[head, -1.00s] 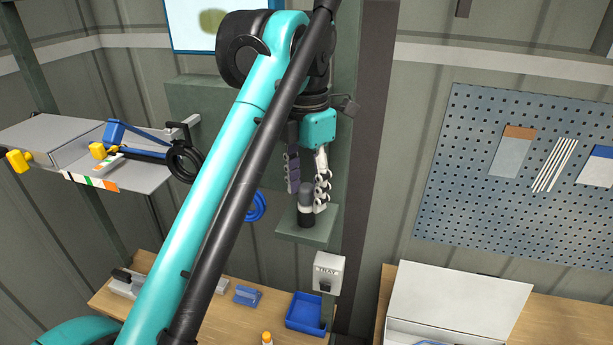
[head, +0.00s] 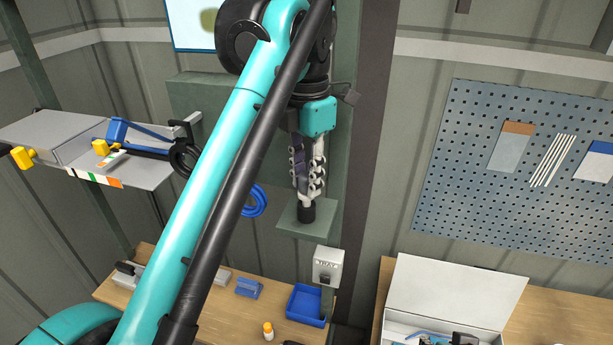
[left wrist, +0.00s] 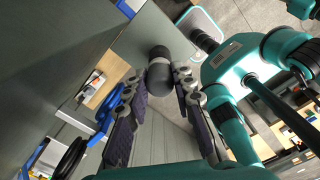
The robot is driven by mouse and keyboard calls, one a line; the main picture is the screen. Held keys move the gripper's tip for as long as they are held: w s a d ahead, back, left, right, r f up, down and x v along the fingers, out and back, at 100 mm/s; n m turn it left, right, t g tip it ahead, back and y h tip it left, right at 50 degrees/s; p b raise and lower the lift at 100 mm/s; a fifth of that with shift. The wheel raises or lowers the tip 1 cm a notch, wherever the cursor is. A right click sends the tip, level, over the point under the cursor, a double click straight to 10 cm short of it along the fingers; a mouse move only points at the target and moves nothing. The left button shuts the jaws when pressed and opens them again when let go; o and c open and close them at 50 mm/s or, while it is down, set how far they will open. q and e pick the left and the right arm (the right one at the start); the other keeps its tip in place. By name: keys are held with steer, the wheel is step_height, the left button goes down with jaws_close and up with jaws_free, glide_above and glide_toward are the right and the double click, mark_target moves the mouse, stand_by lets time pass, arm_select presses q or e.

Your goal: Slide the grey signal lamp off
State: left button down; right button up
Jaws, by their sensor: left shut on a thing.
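The grey signal lamp (head: 306,214) stands upright on a small green-grey shelf plate (head: 292,230) on the post. In the head view only its black lower part shows; the fingers cover the grey part. My left gripper (head: 307,185) comes down from above and is shut on the lamp, a finger on each side. In the left wrist view the lamp's rounded dark body (left wrist: 159,70) shows between the fingertips of my left gripper (left wrist: 161,82). My right gripper is not in view.
A grey shelf (head: 140,180) with a blue-handled tool is at left. A pegboard (head: 470,200) and an open white case (head: 455,290) are at right.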

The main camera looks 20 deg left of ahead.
arm_select(q)
steer(key=shift+r+p, duration=1.7)
steer(key=shift+r, duration=0.35)
steer(key=shift+f, duration=0.1)
